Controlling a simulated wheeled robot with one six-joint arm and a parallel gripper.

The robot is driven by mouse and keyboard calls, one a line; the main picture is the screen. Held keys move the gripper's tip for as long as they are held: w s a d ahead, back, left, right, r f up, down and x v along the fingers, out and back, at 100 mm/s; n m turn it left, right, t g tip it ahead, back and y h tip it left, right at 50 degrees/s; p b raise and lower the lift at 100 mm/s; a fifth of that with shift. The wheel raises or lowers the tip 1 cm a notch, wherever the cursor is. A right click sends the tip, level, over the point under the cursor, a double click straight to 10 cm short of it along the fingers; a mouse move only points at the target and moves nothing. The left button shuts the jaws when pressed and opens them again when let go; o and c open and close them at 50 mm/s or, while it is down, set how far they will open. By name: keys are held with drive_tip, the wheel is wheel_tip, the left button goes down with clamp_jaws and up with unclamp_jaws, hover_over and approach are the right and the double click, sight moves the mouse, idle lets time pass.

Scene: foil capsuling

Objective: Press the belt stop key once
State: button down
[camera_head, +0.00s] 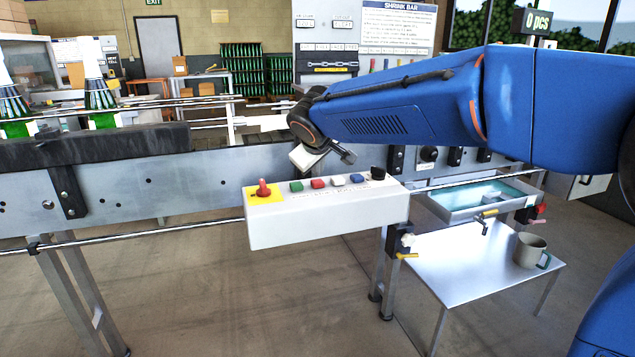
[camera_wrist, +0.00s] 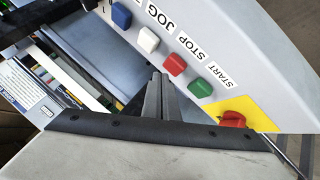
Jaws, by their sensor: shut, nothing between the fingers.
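The red stop key (camera_wrist: 174,64), next to the printed word STOP, sits on the sloped top of a pale control box (camera_head: 325,220). It also shows in the head view (camera_head: 318,183), between the green start key (camera_head: 296,186) and the white jog key (camera_head: 338,180). My gripper (camera_wrist: 160,76) is shut and empty. In the wrist view its fingertips appear just beside the red key; I cannot tell the gap or any contact. In the head view my gripper is above and behind the box's row of keys, its fingertips not clearly seen.
A red mushroom button on a yellow plate (camera_head: 263,190) is at the box's left end. A blue key (camera_head: 357,178) and a black knob (camera_head: 378,173) are at the right. The conveyor (camera_head: 120,190) with bottles runs behind. A mug (camera_head: 529,252) stands on a side table.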

sight(317, 183)
drive_tip(key=shift+f, duration=0.1)
idle(0.3)
drive_tip(key=shift+f, duration=0.35)
drive_tip(key=shift+f, duration=0.5)
idle(0.9)
drive_tip(key=shift+r, duration=0.95)
drive_tip(key=shift+r, duration=0.1)
drive_tip(key=shift+r, duration=2.45)
